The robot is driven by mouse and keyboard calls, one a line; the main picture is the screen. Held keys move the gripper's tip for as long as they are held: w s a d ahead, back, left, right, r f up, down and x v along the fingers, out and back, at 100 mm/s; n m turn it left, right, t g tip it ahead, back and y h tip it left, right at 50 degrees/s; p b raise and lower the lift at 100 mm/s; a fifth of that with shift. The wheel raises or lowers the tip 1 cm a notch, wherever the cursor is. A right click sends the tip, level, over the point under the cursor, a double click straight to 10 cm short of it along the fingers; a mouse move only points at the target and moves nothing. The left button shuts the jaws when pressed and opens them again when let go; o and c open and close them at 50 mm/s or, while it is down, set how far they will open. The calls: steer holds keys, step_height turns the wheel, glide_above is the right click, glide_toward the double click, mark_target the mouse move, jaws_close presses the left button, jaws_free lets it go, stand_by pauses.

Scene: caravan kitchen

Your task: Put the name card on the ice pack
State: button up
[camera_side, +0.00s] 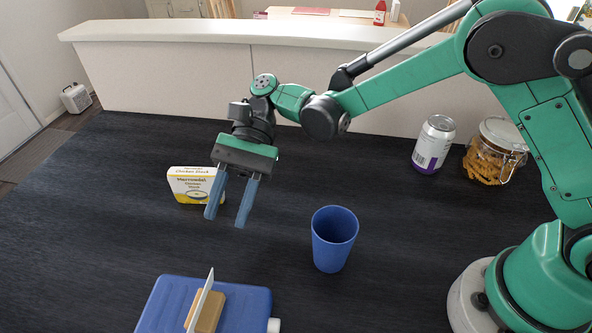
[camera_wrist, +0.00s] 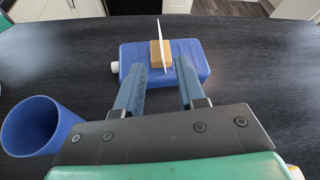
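The name card, a thin white card (camera_side: 201,297) in a tan block (camera_side: 212,312), stands upright on top of the blue ice pack (camera_side: 160,304). The ice pack lies flat at the front of the dark table, its white cap to the right. In the wrist view, the card (camera_wrist: 162,42) stands near the middle of the ice pack (camera_wrist: 134,52). My gripper (camera_side: 225,220) is open, with nothing between its fingers. It is above the table, behind the ice pack and apart from the card. In the wrist view, the fingers (camera_wrist: 160,66) overlap the ice pack's near edge.
A blue cup (camera_side: 334,240) stands right of my gripper. A yellow-and-white stock box (camera_side: 190,184) is behind the fingers. A can (camera_side: 433,145) and a jar of biscuits (camera_side: 493,152) stand at the back right. The table's left side is clear.

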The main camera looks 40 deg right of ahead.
steer(key=s+d+r+n+t+h, duration=0.1)
steer(key=d+n+t+h, duration=0.2)
steer(key=d, duration=0.8)
steer(key=s+d+r+n+t+h, duration=0.2)
steer(key=d+n+t+h, duration=0.2)
steer(key=d+t+h, duration=0.3)
steer(key=d+t, duration=0.5)
steer(key=shift+s+r, duration=0.15)
steer(key=shift+r, duration=0.1)
